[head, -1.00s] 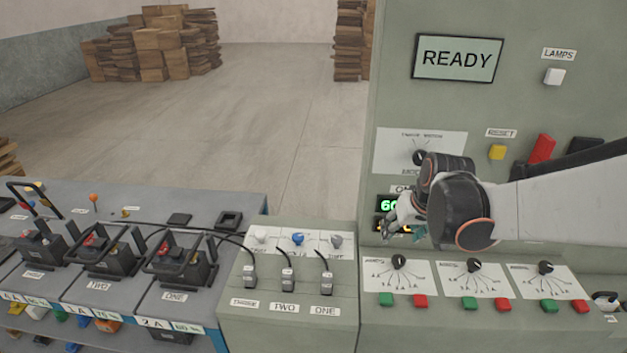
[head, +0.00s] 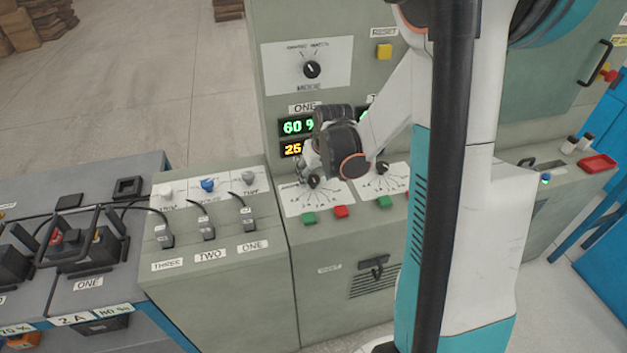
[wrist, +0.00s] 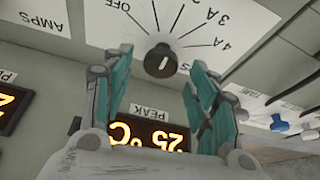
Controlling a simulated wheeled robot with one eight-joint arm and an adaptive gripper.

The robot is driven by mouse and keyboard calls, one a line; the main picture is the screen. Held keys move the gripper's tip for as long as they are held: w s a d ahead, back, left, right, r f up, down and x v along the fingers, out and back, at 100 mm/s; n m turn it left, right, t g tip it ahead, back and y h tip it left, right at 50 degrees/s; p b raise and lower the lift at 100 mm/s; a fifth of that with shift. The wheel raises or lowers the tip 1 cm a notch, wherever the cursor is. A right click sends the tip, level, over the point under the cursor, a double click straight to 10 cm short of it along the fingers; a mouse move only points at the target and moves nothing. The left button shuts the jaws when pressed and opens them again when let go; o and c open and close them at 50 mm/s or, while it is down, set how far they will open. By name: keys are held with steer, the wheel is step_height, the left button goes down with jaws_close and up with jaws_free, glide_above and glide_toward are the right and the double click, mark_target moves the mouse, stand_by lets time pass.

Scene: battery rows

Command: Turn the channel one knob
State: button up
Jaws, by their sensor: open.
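The channel one knob (head: 313,182) is a small black dial on a white scale plate under the ONE display, on the sloped green console. In the wrist view the knob (wrist: 161,61), with a light pointer mark, sits near the gap between my fingertips. The plate (wrist: 215,22) around it reads OFF, 3A and 4A. My gripper (head: 305,171) is just above and to the left of the knob in the head view, partly hidden by my wrist. Its two teal-padded fingers (wrist: 159,66) are spread and hold nothing. I cannot tell if they touch the knob.
The ONE display (head: 297,127) shows 60 % above the plate. A green button (head: 309,218) and a red button (head: 340,212) sit just below it. Another knob plate (head: 393,178) is close on the right. Cables (head: 150,203) plug into the console at left.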

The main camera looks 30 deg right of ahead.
steer(key=shift+x, duration=0.95)
steer(key=c, duration=1.1)
steer(key=shift+o, duration=0.2)
steer(key=shift+n, duration=0.4)
steer(key=n+y, duration=0.1)
steer(key=n, duration=0.1)
steer(key=n+y+b, duration=0.1)
steer(key=n, duration=0.2)
steer(key=shift+d+n, duration=0.2)
steer(key=shift+n, duration=0.1)
steer(key=n+y, duration=0.1)
steer(key=n, duration=0.1)
steer(key=n+g+y, duration=0.1)
steer(key=n, duration=0.2)
steer(key=shift+w+n+g, duration=0.1)
steer(key=shift+n+g, duration=0.2)
